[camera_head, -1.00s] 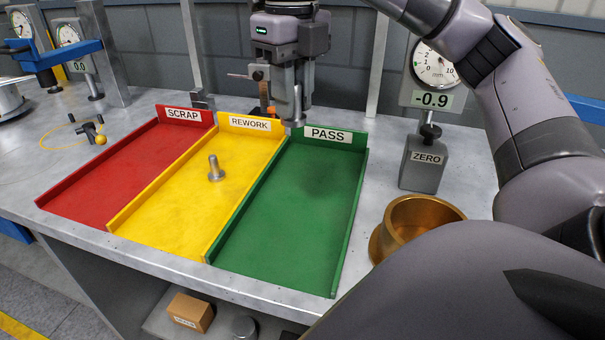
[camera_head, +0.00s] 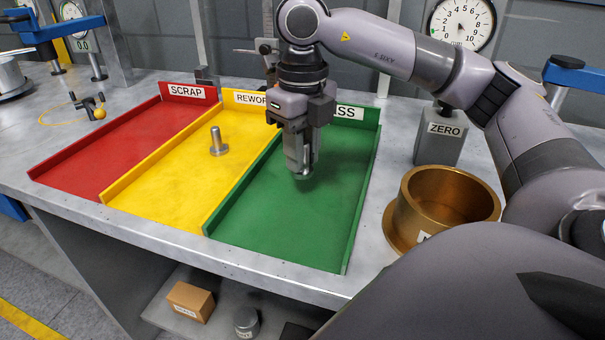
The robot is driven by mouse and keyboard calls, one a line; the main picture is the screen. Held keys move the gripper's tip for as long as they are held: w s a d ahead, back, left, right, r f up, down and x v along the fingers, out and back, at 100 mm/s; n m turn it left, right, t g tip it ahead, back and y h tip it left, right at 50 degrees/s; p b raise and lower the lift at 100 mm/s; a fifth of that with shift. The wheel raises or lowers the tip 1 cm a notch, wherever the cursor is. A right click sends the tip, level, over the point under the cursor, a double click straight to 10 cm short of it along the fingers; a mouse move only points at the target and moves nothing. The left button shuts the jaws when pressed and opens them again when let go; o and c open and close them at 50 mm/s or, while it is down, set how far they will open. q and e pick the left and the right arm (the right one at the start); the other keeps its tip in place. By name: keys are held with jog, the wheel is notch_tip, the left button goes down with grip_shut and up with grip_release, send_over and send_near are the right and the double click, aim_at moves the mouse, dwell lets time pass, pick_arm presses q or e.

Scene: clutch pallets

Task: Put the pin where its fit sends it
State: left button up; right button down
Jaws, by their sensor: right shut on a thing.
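My right gripper (camera_head: 300,168) points down over the upper part of the green PASS tray (camera_head: 290,225). It is shut on a pin, which is mostly hidden between the grey fingers. The fingertips are close above the tray floor; I cannot tell whether the pin touches it. The yellow REWORK tray (camera_head: 165,190) holds a grey headed pin (camera_head: 217,142) standing upright. The red SCRAP tray (camera_head: 120,145) at the left looks empty. My left gripper is not in view.
A brass bowl (camera_head: 450,205) stands right of the green tray. Behind it are a ZERO block (camera_head: 438,140) and a round dial gauge (camera_head: 463,22). A small fixture with a yellow knob (camera_head: 99,113) sits at the left. A cardboard box (camera_head: 190,302) lies on the lower shelf.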

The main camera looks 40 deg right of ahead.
aim_at(307, 172)
jog(key=shift+f, duration=2)
jog(key=shift+f+b, duration=0.2)
jog(key=shift+b, duration=0.2)
jog(key=c, duration=0.9)
grip_release()
jog(key=shift+r, duration=0.1)
